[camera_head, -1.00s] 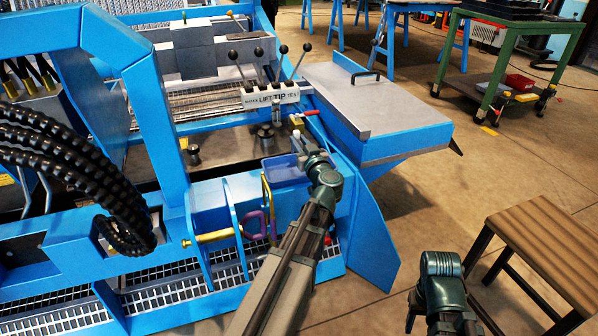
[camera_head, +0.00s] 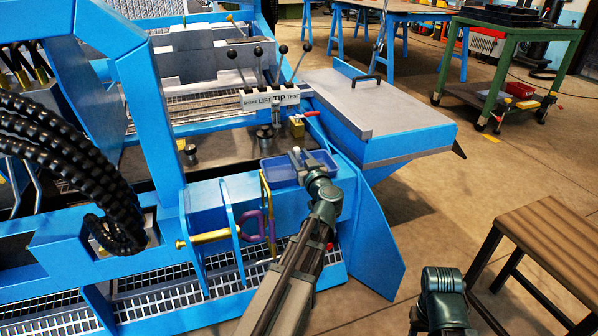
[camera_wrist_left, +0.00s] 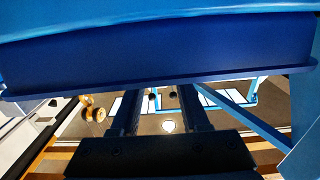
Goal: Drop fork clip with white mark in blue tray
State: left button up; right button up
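The blue tray (camera_head: 270,168) sits on the blue machine frame in the head view. A dark blue wall, probably the tray's side (camera_wrist_left: 160,50), fills the upper part of the left wrist view. My left gripper (camera_head: 298,156) is at the tray, over its right half as seen from the head. In the left wrist view its two dark fingers (camera_wrist_left: 163,108) stand apart, below the blue wall. I see nothing clearly held between them. A small pale spot shows between the fingers, and I cannot tell what it is. I cannot make out the fork clip. My right gripper is out of view.
A lever panel (camera_head: 270,98) stands behind the tray. A padlock-like brass piece (camera_head: 297,127) and a red handle are beside it. A purple shackle (camera_head: 255,226) and a yellow pin (camera_head: 208,237) are in front. A wooden stool (camera_head: 545,240) stands at the right.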

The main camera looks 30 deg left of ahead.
pick_arm(q)
jog(key=shift+o, duration=0.6)
jog(key=v, duration=1.3)
jog(key=shift+s+d, duration=0.25)
